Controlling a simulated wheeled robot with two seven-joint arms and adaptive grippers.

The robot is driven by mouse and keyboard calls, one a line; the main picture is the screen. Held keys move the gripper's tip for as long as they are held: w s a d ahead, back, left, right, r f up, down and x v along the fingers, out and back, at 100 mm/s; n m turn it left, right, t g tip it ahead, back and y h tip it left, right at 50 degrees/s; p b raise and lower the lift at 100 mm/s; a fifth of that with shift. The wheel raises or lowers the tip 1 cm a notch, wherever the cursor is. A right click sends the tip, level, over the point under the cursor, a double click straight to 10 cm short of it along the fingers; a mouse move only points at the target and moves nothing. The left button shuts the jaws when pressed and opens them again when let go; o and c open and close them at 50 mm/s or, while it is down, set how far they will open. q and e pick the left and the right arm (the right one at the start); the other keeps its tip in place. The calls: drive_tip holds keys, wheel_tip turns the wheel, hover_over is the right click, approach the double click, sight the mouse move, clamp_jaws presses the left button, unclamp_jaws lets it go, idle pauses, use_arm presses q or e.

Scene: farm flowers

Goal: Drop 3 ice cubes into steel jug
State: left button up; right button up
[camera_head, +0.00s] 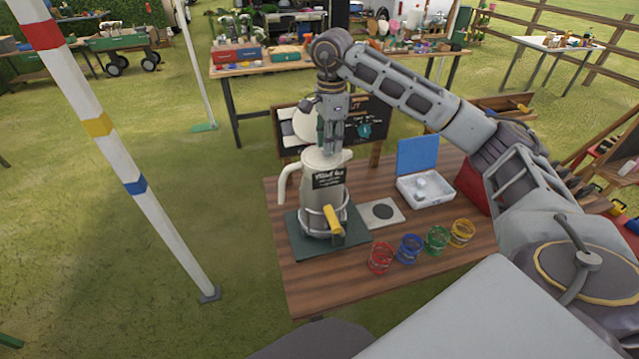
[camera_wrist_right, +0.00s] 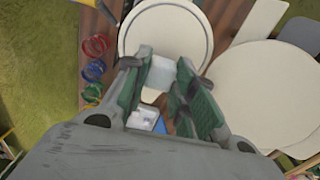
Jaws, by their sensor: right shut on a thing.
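The jug (camera_head: 323,185) is cream with a dark label and a left-hand handle. It stands upright on a dark green base on the wooden table. My right gripper (camera_head: 332,142) points down just above the jug's mouth. In the right wrist view its fingers (camera_wrist_right: 160,80) are shut on a pale, whitish ice cube (camera_wrist_right: 160,72). The round cream top of the jug (camera_wrist_right: 130,38) lies beyond the cube. A white box (camera_head: 424,197) with an open blue lid stands right of the jug, with pale cubes inside. My left gripper is not in view.
Red (camera_head: 380,258), blue (camera_head: 409,249), green (camera_head: 436,240) and yellow (camera_head: 462,233) wire-like rings stand along the table's front. A pale plate with a dark disc (camera_head: 383,211) lies beside the jug. A chalkboard (camera_head: 368,122) stands behind. A striped pole (camera_head: 150,205) rises at left.

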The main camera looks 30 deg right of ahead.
drive_tip(key=shift+f+b, duration=0.3)
drive_tip(key=shift+f, duration=0.4)
drive_tip(key=o, duration=0.9)
drive_tip(key=shift+r, duration=5.95)
